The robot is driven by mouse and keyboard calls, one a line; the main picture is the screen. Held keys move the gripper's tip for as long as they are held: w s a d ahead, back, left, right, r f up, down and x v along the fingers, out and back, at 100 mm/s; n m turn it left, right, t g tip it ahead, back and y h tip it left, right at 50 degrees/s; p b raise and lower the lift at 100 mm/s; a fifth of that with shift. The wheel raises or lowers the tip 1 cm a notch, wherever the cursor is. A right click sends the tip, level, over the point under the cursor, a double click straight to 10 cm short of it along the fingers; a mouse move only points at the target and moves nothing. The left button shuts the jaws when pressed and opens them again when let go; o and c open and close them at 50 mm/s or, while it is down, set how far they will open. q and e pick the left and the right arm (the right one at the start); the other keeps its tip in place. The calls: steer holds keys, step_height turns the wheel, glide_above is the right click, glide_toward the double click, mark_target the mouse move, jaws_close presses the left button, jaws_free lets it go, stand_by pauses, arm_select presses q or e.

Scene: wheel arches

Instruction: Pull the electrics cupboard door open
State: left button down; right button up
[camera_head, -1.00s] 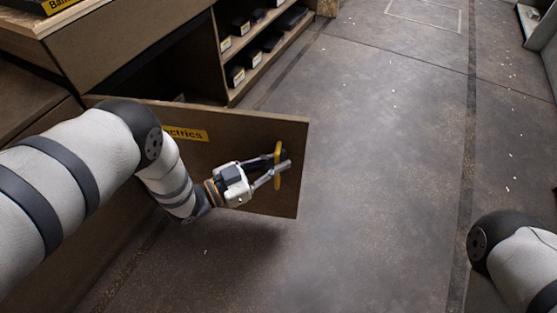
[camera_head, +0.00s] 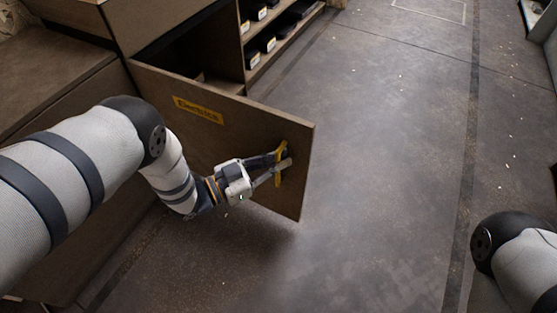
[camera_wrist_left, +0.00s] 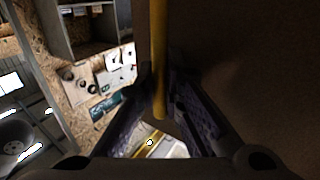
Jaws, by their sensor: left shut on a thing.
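The electrics cupboard door (camera_head: 235,140) is a brown panel with a yellow label (camera_head: 198,109). It stands swung out from the cupboard, with the dark inside (camera_head: 205,55) showing behind it. A yellow bar handle (camera_head: 281,172) is near its free edge. My left gripper (camera_head: 284,168) is shut on this handle. In the left wrist view the yellow handle (camera_wrist_left: 159,60) runs down between the two fingers, with the brown door face (camera_wrist_left: 250,70) to the right. Of my right arm, only a part shows at the lower right in the head view; its gripper is out of view.
Shelves with several dark boxes (camera_head: 268,42) stand behind the door. A brown cabinet (camera_head: 50,80) is at the left. The grey floor (camera_head: 390,150) to the right of the door is clear.

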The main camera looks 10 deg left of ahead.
arm_select(q)
steer(key=shift+w+a, duration=0.1)
steer(key=c, duration=2)
jaws_free()
steer(key=shift+o, duration=0.2)
steer(key=v, duration=1.2)
